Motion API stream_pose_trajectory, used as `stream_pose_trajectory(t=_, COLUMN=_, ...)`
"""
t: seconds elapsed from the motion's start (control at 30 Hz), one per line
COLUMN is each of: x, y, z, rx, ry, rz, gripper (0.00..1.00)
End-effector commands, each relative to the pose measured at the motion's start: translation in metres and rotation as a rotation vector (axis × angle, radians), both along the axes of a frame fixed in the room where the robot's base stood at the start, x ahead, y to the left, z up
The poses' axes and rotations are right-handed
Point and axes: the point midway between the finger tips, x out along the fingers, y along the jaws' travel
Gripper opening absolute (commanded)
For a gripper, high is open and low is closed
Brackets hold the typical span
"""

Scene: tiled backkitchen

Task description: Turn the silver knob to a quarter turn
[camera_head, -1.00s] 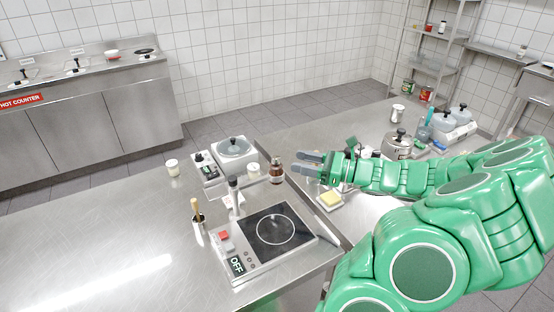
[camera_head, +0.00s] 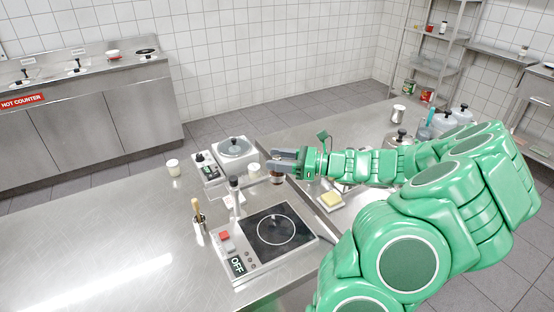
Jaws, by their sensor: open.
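A hotplate (camera_head: 296,252) with a black glass top and a white ring lies on the steel counter, with an OFF display and a red block at its left edge. Small round controls (camera_head: 243,254) sit on this left strip. They are too small to tell which is the silver knob or how it is turned. My gripper (camera_head: 269,163) is open and points left, above the counter behind the hotplate. Nothing shows held between the fingers.
A white appliance with a round lid (camera_head: 235,149) and a pale jar (camera_head: 173,167) stand behind. A yellow sponge (camera_head: 332,200) lies right. The counter's left part is clear.

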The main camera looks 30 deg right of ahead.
Motion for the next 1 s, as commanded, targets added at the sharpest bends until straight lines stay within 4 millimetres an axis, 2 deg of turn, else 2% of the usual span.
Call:
stream_pose_trajectory(t=0.37, x=0.0027, y=0.0037, z=0.0003, rx=0.001, ry=-0.001, rz=0.001, gripper=0.50)
stream_pose_trajectory(t=0.67, x=0.0025, y=0.0036, z=0.0003, rx=0.001, ry=-0.001, rz=0.001, gripper=0.04)
stream_pose_trajectory(t=0.7, x=0.0026, y=0.0036, z=0.0004, rx=0.001, ry=-0.001, rz=0.001, gripper=0.01)
stream_pose_trajectory(t=1.0, x=0.0016, y=0.0038, z=0.0004, rx=0.006, ry=-0.002, rz=-0.069, gripper=0.01)
